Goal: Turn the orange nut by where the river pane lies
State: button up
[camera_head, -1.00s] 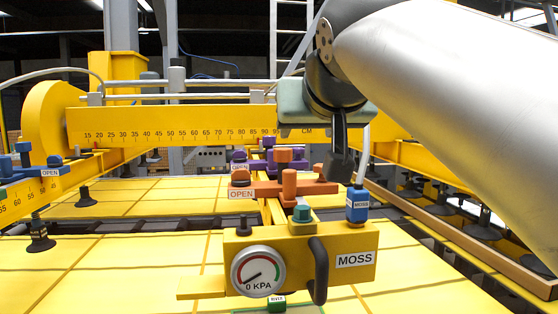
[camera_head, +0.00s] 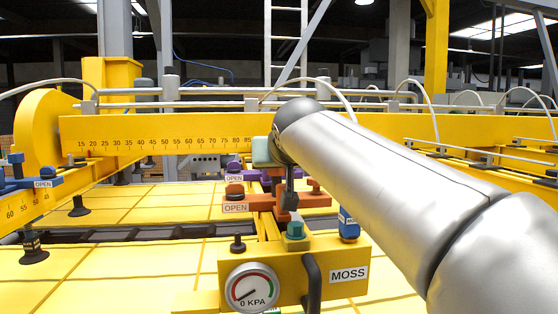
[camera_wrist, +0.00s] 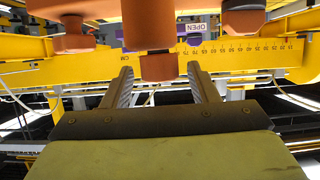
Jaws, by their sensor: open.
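An orange clamp-like assembly (camera_head: 262,202) with an OPEN label sits on the yellow beam behind the MOSS box. My gripper (camera_head: 289,203) is over its right part in the head view, hiding some of it. In the wrist view, my gripper (camera_wrist: 159,70) is open, with an orange cylindrical part (camera_wrist: 158,66) between or just beyond its fingertips; contact is unclear. Larger orange parts (camera_wrist: 243,16) show above. Which orange piece is the nut is hard to tell. A green tag at the bottom edge of the head view is cut off and unreadable now.
The yellow MOSS box (camera_head: 353,257) with a 0 KPA gauge (camera_head: 252,288), black handle (camera_head: 312,282) and teal knob (camera_head: 295,230) stands in front. A blue tagged part (camera_head: 348,225) is at right. Purple parts (camera_head: 240,172) lie behind; yellow panes spread left.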

jog(key=shift+w+a+f, duration=0.15)
jog(key=shift+w+f, duration=0.1)
jog(key=shift+w, duration=0.4)
jog(key=c, duration=1)
jog(key=shift+n+y, duration=0.4)
jog(key=shift+y, duration=0.1)
